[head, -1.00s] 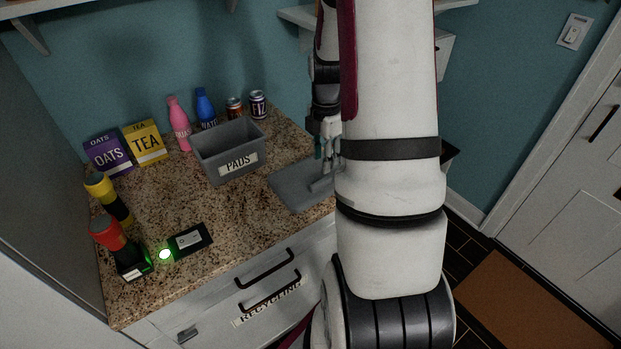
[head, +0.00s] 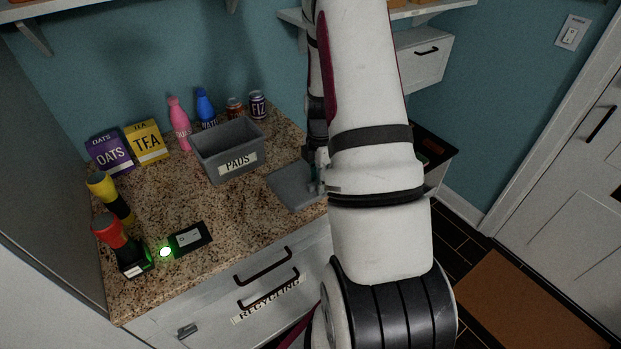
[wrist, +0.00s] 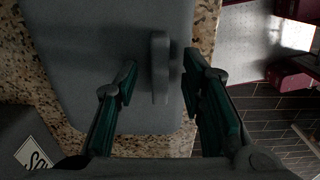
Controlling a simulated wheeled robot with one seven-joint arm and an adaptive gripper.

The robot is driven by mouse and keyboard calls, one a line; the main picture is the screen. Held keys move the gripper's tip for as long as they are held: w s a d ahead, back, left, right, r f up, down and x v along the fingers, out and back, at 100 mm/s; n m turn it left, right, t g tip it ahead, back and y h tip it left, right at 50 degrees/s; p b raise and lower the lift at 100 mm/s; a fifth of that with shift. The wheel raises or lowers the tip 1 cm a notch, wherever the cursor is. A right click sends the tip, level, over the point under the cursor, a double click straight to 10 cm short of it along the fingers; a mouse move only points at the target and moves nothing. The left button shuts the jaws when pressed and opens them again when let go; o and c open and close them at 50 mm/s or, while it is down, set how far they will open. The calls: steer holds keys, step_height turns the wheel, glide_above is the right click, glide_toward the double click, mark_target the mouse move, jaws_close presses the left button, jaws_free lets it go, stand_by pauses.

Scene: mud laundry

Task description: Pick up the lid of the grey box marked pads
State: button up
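The grey box marked PADS (head: 228,150) stands open on the granite counter. Its grey lid (head: 289,190) lies flat on the counter to the right of the box, partly hidden behind my arm. In the wrist view the lid (wrist: 90,60) fills the upper left, with its raised handle (wrist: 160,68) standing up near the right side. My gripper (wrist: 160,82) is open, with one finger on each side of the handle and visible gaps to both. In the head view my gripper is mostly hidden by my arm.
Bottles, cans and the oats (head: 111,155) and tea (head: 148,142) boxes stand at the back of the counter. A black device (head: 190,239) and two flashlight-like objects are at the front left. The counter edge (wrist: 207,30) lies just right of the lid.

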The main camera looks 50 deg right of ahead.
steer(key=shift+c, duration=0.6)
jaws_close()
steer(key=shift+r, duration=0.1)
